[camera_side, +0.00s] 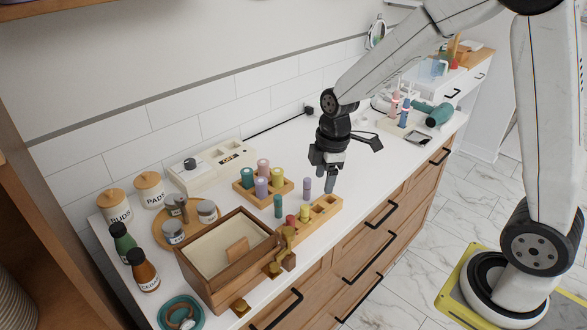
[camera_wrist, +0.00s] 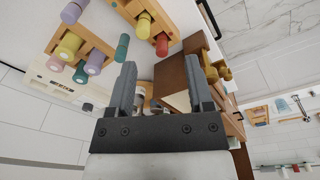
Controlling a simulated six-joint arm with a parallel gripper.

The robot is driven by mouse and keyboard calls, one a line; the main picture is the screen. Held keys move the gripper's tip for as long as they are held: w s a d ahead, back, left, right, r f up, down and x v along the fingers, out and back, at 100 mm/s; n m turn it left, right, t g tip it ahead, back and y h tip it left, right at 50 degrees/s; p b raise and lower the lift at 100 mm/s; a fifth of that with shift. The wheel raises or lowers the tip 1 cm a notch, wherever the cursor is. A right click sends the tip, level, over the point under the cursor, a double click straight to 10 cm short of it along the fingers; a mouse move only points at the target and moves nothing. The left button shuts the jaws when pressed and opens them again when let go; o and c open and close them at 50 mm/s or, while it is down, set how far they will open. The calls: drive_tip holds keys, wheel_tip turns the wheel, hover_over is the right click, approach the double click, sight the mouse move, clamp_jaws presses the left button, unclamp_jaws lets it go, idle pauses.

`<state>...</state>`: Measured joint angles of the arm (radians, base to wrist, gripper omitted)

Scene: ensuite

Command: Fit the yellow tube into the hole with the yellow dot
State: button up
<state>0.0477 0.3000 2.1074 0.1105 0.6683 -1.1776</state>
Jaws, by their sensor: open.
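One yellow tube (camera_side: 277,178) stands in the square wooden rack (camera_side: 243,193) with teal, pink and purple tubes; it also shows in the wrist view (camera_wrist: 68,48). A second, shorter-looking yellow tube (camera_side: 304,213) stands in the long wooden block (camera_side: 325,213) beside a red one (camera_side: 290,221); both show in the wrist view, yellow (camera_wrist: 144,26) and red (camera_wrist: 162,45). The block's right part has open holes. I cannot make out a yellow dot. My gripper (camera_side: 323,184) is open and empty, above the counter close to the lone purple tube. Its fingers show in the wrist view (camera_wrist: 160,75).
A purple tube (camera_side: 307,187) and a teal tube (camera_side: 278,205) stand apart on the counter between rack and block. An open wooden box (camera_side: 215,280) stands left of the block. Jars, bottles and a white tray (camera_side: 205,180) fill the left.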

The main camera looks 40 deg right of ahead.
drive_tip(key=s+m+t, duration=0.1)
drive_tip(key=s+m, duration=0.9)
drive_tip(key=m, duration=0.2)
drive_tip(key=shift+s+a+f+t+h, duration=0.2)
drive_tip(key=shift+a+f+t+h, duration=0.1)
drive_tip(key=shift+f+t+h, duration=0.15)
